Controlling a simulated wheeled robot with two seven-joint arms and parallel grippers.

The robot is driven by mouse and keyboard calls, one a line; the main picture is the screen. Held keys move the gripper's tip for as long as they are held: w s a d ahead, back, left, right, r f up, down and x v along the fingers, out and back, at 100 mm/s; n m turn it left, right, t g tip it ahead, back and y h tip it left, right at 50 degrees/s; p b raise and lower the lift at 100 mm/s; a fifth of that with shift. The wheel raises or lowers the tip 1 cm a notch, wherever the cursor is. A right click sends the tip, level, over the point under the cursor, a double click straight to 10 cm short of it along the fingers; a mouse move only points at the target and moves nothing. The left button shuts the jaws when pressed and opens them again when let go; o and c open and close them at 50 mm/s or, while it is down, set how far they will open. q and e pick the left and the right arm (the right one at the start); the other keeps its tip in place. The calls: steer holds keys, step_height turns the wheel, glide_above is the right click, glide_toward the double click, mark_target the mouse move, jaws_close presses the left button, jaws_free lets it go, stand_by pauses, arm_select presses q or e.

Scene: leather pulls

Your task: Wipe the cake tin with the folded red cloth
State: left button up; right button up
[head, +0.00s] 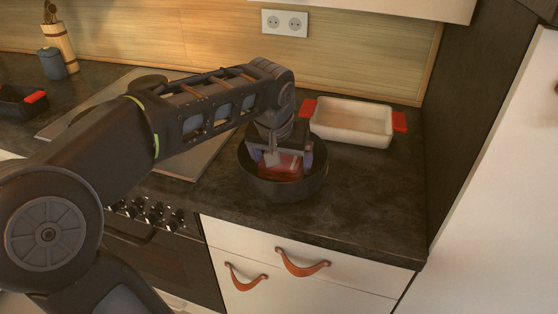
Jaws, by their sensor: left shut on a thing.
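The cake tin (262,187) is a dark round pan on the dark worktop, left of the white baking dish. My left gripper (282,160) points down into the tin from above. It is shut on the folded red cloth (287,170), which sits inside the tin's rim. The gripper and cloth hide part of the tin's inside, and I cannot tell whether the cloth touches the tin's bottom. My right gripper is not in view.
A white baking dish (352,127) with red handles stands right of the tin. A dark tall panel (466,120) bounds the worktop (372,205) on the right. A dark pan (20,101), a blue-grey jar (52,64) and a utensil holder (60,42) stand at the left. The worktop's front right is clear.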

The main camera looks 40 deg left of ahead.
arm_select(q)
steer(key=shift+w+d+f, duration=0.1)
steer(key=shift+w+d, duration=0.25)
steer(key=shift+w, duration=0.15)
steer(key=shift+w, duration=0.15)
steer(key=shift+w+a, duration=0.1)
steer(key=shift+w, duration=0.15)
steer(key=shift+w+a+p, duration=0.2)
steer(key=shift+w+p, duration=0.2)
steer(key=shift+w, duration=0.2)
steer(key=shift+r+p, duration=2.3)
steer(key=shift+r, duration=0.85)
steer(key=shift+r, duration=0.1)
